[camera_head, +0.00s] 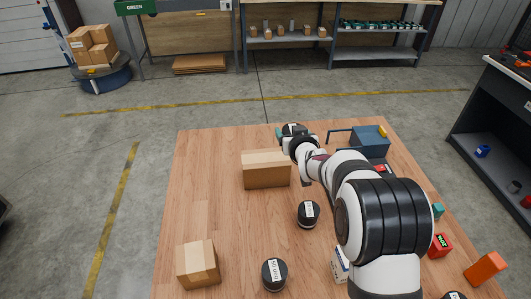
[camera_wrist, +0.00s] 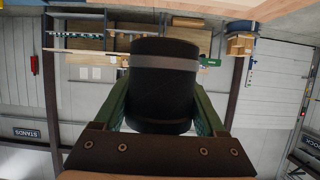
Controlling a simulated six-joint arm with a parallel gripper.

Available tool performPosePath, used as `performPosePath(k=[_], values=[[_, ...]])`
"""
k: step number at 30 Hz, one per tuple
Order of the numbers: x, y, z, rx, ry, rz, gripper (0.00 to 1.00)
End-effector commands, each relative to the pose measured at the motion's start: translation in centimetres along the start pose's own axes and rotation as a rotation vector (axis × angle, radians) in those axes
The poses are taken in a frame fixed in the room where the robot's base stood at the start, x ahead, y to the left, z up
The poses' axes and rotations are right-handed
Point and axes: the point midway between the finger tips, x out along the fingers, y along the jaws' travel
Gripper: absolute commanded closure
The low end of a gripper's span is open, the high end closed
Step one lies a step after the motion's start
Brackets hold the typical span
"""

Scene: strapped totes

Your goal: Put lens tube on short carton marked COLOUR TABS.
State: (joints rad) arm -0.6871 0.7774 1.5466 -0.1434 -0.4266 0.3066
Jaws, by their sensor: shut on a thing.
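My gripper (camera_wrist: 163,100) is shut on a black cylinder with a grey band, the lens tube (camera_wrist: 162,75), held between its green fingers. In the head view my gripper (camera_head: 295,136) is over the far part of the table, and the tube (camera_head: 292,128) is partly hidden by it. The gripper is beyond a wide brown carton (camera_head: 266,176). A smaller brown carton (camera_head: 198,265) stands at the near left. No COLOUR TABS marking is readable on either carton.
Black cylinders with white labels stand at the middle (camera_head: 308,215) and near edge (camera_head: 274,275). A blue-grey box (camera_head: 370,142) is at the far right. A red box (camera_head: 441,245) and an orange block (camera_head: 485,268) are at the right. The table's left side is mostly clear.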

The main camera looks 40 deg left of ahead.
Motion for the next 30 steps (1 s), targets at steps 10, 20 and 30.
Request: performPosePath(k=[10, 20, 30], values=[[5.0, -6.5, 2.8, -0.001, 0.001, -0.001, 1.0], [6.6, -6.5, 6.4, -0.002, 0.002, -0.001, 1.0], [6.7, -6.5, 6.8, -0.001, 0.0, -0.001, 0.06]])
